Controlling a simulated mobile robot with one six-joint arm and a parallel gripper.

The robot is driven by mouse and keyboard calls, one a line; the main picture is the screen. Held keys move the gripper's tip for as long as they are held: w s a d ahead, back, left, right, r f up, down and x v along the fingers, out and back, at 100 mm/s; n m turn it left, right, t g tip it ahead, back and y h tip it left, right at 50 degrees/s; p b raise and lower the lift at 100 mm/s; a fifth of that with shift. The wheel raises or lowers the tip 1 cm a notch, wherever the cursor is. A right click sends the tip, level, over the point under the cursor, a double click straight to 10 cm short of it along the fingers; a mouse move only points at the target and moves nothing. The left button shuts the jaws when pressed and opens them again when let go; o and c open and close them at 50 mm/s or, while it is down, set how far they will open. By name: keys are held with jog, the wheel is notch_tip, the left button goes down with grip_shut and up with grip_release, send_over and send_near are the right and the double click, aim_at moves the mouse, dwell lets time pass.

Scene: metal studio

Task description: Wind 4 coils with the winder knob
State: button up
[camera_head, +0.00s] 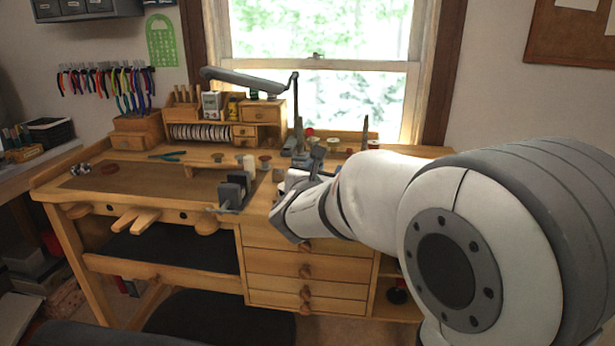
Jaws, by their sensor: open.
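My gripper (300,207) is at the end of my white arm, over the right part of the wooden workbench (215,232). It is open; its fingertips are mostly hidden behind its own dark body. A small dark grey device with a crank-like part (236,190) stands at the bench's front edge, left of my gripper and apart from it. Another dark metal device (316,158) stands just behind my gripper, partly covered. I cannot tell which of them is the winder. The knob and any wound coils are too small or hidden to make out.
A desk lamp (248,82) reaches over a small wooden drawer organizer (262,110). Several spools (332,142) stand at the back right. Green-handled pliers (167,156) lie on the left, near a dark mat (130,180) with free room. Drawers (305,268) are below.

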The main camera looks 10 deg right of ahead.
jog(key=w, duration=0.3)
jog(key=w+n, duration=0.1)
jog(key=w, duration=0.2)
jog(key=w+n+t+y, duration=0.1)
jog(key=w, duration=0.1)
jog(key=shift+w+d+f, duration=0.3)
jog(key=shift+w+f, duration=0.1)
jog(key=shift+c, duration=0.2)
jog(key=shift+a, duration=0.1)
jog(key=c, duration=0.9)
jog(key=shift+c, duration=0.2)
